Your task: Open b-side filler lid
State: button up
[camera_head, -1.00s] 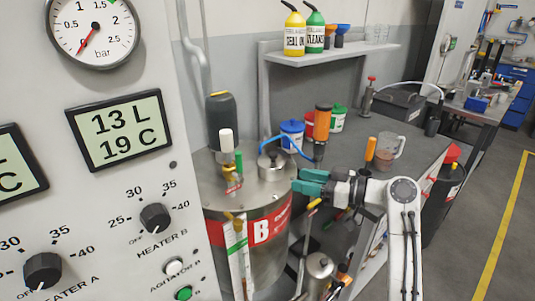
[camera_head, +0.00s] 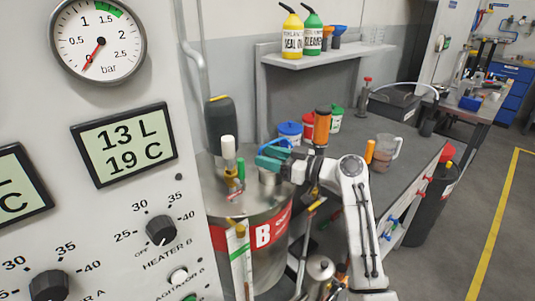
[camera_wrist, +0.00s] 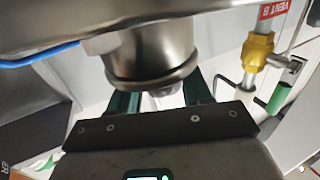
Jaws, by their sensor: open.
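The B tank (camera_head: 262,236) is a steel drum with a red band marked B. Its filler neck with the lid (camera_head: 268,175) stands on the tank top, partly hidden behind my gripper. My gripper (camera_head: 271,155) has teal fingers, is open and is at the top of the filler. In the wrist view the steel filler neck and lid (camera_wrist: 150,58) fill the upper middle, with a small knob (camera_wrist: 166,91) at the lid's end. My gripper's dark green fingers (camera_wrist: 160,94) lie on either side of this knob. I cannot tell whether they touch it.
A white-capped brass valve (camera_head: 229,165) stands left of the filler, and a dark bottle shape (camera_head: 220,122) behind it. In the wrist view a brass vent fitting (camera_wrist: 256,52) with a green handle is close on the right.

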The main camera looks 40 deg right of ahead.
jog(key=shift+w+a, duration=0.2)
jog(key=shift+w, duration=0.15)
grip_shut()
dwell(0.3)
